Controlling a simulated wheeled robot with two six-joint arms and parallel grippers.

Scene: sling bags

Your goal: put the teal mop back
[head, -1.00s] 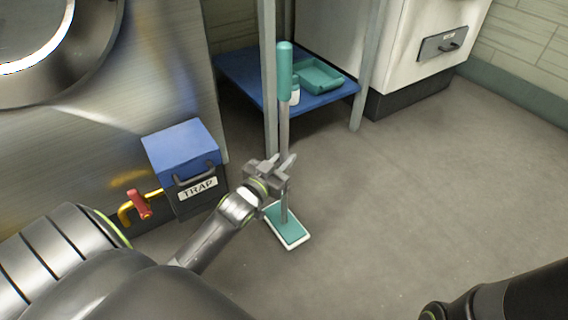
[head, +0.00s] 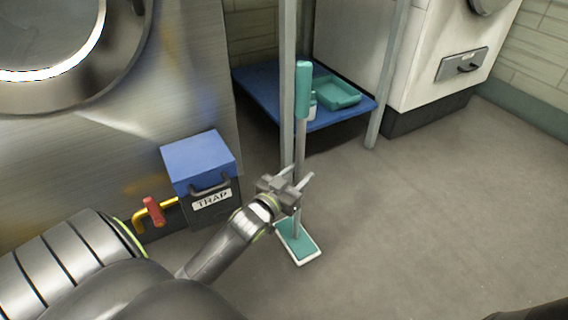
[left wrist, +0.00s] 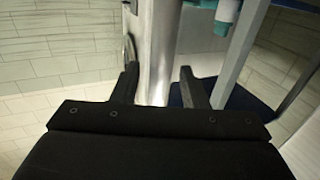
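The teal mop (head: 302,90) stands upright on the floor in the head view. It has a teal grip at the top, a grey pole and a flat teal head with a white rim at the bottom. My left gripper (head: 294,180) is at the lower part of the pole, with its fingers apart on either side of it. In the left wrist view, the fingers (left wrist: 158,88) are spread, with a pale grey upright surface between them, seemingly the pole; contact cannot be told. My right gripper is out of view.
A blue low shelf (head: 262,84) behind the mop bears a teal tray (head: 337,93) and a small bottle (head: 312,107). Grey shelf posts (head: 287,60) stand close by the mop. A blue-lidded TRAP box (head: 199,160) and red-handled valve (head: 153,211) are at left.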

